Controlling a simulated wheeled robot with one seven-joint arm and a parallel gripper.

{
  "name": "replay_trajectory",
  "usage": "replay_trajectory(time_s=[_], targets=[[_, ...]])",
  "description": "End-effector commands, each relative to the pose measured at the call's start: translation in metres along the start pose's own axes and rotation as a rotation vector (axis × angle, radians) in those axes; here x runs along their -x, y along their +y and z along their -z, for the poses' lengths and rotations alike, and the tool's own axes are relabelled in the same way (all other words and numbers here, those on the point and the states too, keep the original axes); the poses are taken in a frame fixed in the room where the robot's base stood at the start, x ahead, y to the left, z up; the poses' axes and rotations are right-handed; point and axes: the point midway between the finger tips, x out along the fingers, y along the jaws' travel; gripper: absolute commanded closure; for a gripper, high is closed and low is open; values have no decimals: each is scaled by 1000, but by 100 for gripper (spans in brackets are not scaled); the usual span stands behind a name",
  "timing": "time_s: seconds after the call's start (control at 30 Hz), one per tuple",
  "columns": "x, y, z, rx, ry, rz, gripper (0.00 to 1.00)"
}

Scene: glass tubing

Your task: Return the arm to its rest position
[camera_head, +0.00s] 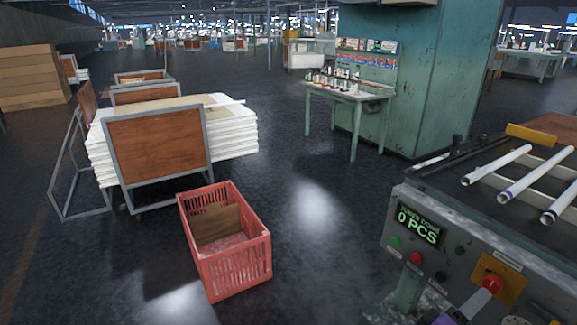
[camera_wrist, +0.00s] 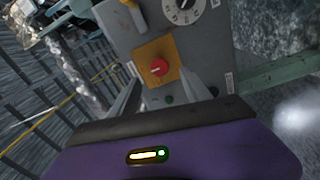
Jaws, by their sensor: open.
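My gripper (camera_wrist: 159,80) is open and empty in the wrist view. Its two grey fingers stand apart, pointing at the control panel, with the red knob (camera_wrist: 159,67) on its orange plate (camera_wrist: 146,50) showing between their tips. In the head view my gripper (camera_head: 482,299) shows at the bottom right, a grey finger and a bit of purple body close in front of the same red knob (camera_head: 493,283). I cannot tell whether a finger touches the knob. The rest of my arm is out of the head view.
The machine's panel (camera_head: 450,262) has a display reading "0 PCS" and several buttons. White tubes (camera_head: 535,173) lie on top of the machine. A red crate (camera_head: 240,262) stands on the floor to the left, near stacked white sheets (camera_head: 232,135). Open floor (camera_head: 320,240) lies between.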

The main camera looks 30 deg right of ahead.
Motion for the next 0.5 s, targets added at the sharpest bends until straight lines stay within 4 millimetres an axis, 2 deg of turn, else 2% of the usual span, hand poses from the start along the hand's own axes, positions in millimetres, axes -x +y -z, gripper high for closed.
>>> replay_trajectory(time_s=[0.13,0.27,0.37,0.47,0.5], targets=[[0,-3,13,-9,54,14,44],[7,-14,49,-79,201,102,44],[28,-29,72,-147,356,214,44],[63,-43,84,-221,520,348,44],[81,-47,86,-255,586,406,44]])
